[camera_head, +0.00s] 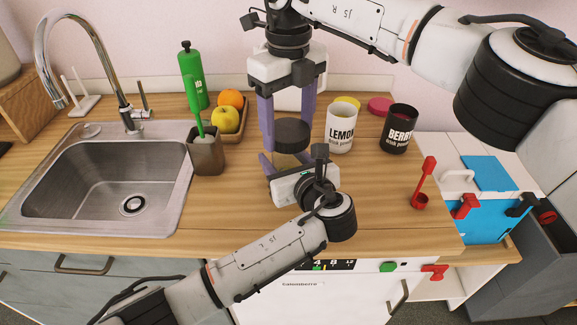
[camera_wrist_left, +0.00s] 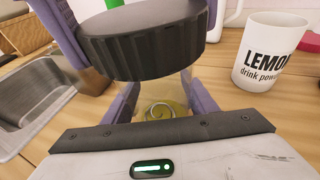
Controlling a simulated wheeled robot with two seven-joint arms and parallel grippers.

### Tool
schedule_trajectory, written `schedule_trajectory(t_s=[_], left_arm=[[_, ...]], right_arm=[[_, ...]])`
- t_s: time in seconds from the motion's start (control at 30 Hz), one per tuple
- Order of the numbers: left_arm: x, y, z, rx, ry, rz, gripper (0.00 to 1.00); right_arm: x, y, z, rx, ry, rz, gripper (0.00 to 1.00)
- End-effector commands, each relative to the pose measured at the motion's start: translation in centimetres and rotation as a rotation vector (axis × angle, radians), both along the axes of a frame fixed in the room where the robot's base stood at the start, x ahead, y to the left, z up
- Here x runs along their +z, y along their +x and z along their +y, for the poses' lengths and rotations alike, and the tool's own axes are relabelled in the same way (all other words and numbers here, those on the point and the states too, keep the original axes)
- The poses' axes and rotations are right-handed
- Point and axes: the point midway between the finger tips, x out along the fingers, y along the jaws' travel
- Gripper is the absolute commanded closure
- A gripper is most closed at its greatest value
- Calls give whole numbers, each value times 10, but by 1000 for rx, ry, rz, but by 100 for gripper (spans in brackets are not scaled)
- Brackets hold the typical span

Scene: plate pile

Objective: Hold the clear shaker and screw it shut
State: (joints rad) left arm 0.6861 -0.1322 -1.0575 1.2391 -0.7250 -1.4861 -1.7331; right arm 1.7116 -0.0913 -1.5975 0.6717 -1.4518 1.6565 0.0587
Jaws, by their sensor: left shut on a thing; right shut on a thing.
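The clear shaker (camera_wrist_left: 178,92) stands upright on the wooden counter with yellowish contents and a metal coil inside. Its dark ribbed lid (camera_head: 292,132) sits at its top; whether it is threaded tight I cannot tell. My left gripper (camera_head: 283,163) comes in low from the front and is shut on the shaker's body, which it mostly hides in the head view. My right gripper (camera_head: 286,124) points straight down from above, its purple fingers on both sides of the lid and shut on it. The lid also shows in the left wrist view (camera_wrist_left: 145,45).
A white lemon drink powder tub (camera_head: 341,132) and a black berry tub (camera_head: 399,131) stand to the right. A grey cup (camera_head: 206,155) with a green tool, a fruit tray and the sink (camera_head: 55,160) are to the left. A red scoop (camera_head: 421,200) lies right.

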Motion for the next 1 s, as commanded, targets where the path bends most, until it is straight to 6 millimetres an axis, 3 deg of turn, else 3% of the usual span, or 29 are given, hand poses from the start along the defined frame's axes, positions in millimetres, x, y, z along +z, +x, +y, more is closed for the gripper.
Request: schedule_trajectory(t_s=[0.1, 0.3, 0.43, 0.47, 0.6, 0.87, 1.0], left_arm=[[0, 0, 0, -1, 0, 0, 100], [0, 0, -1, -1, 0, 0, 100], [0, 0, -1, -1, 0, 0, 100], [0, 0, -1, -1, 0, 0, 100], [0, 0, -1, -1, 0, 0, 100], [0, 0, -1, -1, 0, 0, 100], [0, 0, -1, -1, 0, 0, 100]], right_arm=[[0, 0, 0, -263, 1, -2, 63], [0, 0, 0, -622, 1, -2, 63], [0, 1, 0, -608, 1, -2, 63], [0, 1, 0, -608, 1, -2, 35], [0, 0, 0, -606, 1, -2, 15], [1, 0, 0, -605, 0, -1, 15], [13, 1, 0, -605, 1, -4, 15]])
